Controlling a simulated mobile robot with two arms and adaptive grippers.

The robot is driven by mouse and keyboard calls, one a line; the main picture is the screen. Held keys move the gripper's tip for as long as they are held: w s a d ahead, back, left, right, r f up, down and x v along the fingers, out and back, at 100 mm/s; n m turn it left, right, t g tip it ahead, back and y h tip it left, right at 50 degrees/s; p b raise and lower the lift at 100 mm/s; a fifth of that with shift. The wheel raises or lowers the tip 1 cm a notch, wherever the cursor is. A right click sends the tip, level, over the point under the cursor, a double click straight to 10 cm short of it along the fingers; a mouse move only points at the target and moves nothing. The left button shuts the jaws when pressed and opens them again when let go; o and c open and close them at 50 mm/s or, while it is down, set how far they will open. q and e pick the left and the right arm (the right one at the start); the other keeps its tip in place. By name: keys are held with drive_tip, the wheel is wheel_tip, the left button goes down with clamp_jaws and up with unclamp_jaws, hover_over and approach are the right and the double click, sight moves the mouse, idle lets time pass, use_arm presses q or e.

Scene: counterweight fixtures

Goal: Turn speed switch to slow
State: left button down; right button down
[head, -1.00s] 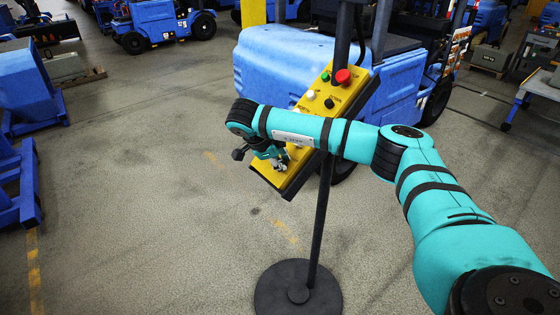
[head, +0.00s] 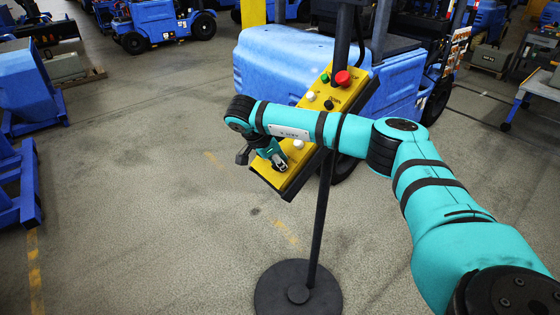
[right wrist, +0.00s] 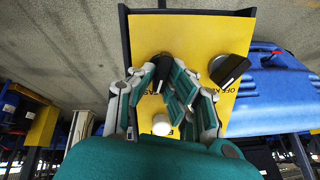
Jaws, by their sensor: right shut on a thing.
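A yellow control panel (head: 296,160) is mounted at a slant on a dark pole. My right gripper (head: 280,165) is at the panel's lower end. In the right wrist view, the fingers of my right gripper (right wrist: 165,88) are shut on a black switch knob (right wrist: 162,66). Lettering near it, partly hidden by the fingers, seems to read FAST. A second black knob (right wrist: 231,68), beside lettering starting with OFF, stands to the right, clear of the fingers. A white button (right wrist: 161,125) shows between the fingers. My left gripper is not in view.
Higher on the panel are a red button (head: 343,78), a green button (head: 325,77), a black button (head: 329,104) and a white one (head: 310,96). The pole stands on a round base (head: 298,288). A blue vehicle (head: 290,70) is close behind.

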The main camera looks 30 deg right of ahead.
drive_tip(key=n, duration=0.2)
drive_tip(key=n+p, duration=0.1)
drive_tip(key=n, duration=0.1)
drive_tip(key=n+g, duration=0.1)
drive_tip(key=n, duration=0.1)
drive_tip(key=shift+w, duration=0.3)
drive_tip(key=n, duration=0.2)
drive_tip(key=n+p, duration=0.1)
drive_tip(key=n, duration=0.1)
drive_tip(key=shift+w+a+n+g, duration=0.15)
drive_tip(key=shift+n+g, duration=0.15)
drive_tip(key=c, duration=1.4)
unclamp_jaws()
drive_tip(key=shift+o, duration=0.2)
